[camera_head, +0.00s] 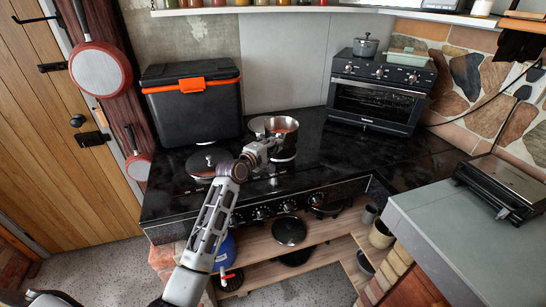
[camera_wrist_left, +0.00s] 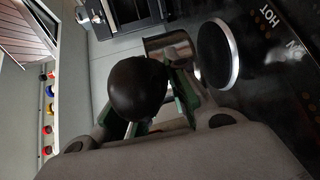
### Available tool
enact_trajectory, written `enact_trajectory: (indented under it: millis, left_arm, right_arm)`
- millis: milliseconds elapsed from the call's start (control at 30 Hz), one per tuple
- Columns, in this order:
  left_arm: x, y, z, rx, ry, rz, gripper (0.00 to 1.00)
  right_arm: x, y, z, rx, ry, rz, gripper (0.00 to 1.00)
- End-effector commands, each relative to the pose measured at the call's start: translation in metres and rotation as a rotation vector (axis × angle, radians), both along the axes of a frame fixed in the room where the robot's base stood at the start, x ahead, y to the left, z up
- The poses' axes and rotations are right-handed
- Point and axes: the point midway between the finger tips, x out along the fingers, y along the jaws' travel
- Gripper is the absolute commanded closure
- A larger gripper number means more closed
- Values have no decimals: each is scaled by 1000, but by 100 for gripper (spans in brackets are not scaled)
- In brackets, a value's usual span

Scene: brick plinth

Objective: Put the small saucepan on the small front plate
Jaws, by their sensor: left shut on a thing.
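The small saucepan (camera_head: 284,126), metal with a coppery inside, is at the middle of the black hob in the head view. Its shiny side (camera_wrist_left: 168,46) shows in the wrist view. My left gripper (camera_head: 262,147) is shut on its handle, whose dark rounded end (camera_wrist_left: 138,88) covers much of the fingers. A round black plate with a silver rim (camera_wrist_left: 218,53) lies beside the saucepan, towards the front markings of the hob. I cannot tell the height of the saucepan above the hob. My right gripper is not in view.
A dark lidded pan (camera_head: 208,161) stands on the hob's left. A black and orange cool box (camera_head: 192,105) is behind it. A toaster oven (camera_head: 378,95) with a small pot (camera_head: 366,45) on top stands at the back right. The black top right of the saucepan is clear.

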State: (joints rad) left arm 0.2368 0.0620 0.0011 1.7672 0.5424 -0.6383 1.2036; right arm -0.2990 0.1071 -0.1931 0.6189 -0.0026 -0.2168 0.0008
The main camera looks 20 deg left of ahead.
Motion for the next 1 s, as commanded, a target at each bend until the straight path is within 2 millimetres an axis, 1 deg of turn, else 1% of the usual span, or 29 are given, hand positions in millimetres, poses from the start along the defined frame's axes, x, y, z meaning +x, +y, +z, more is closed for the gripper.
enact_trajectory:
  millis: [167,300,433,700,967,1000]
  left_arm:
    - [0,0,-14,1,-3,0,100]
    - [0,0,-32,0,-2,0,100]
    - [0,1,-42,1,-3,1,100]
    - [0,0,-45,0,-5,1,100]
    - [0,0,-47,0,-5,1,100]
    - [0,0,-50,0,1,0,79]
  right_arm:
    - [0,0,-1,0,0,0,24]
    - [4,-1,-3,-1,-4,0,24]
    - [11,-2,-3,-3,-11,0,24]
    - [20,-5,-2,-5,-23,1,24]
    - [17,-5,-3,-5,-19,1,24]
    - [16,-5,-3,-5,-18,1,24]
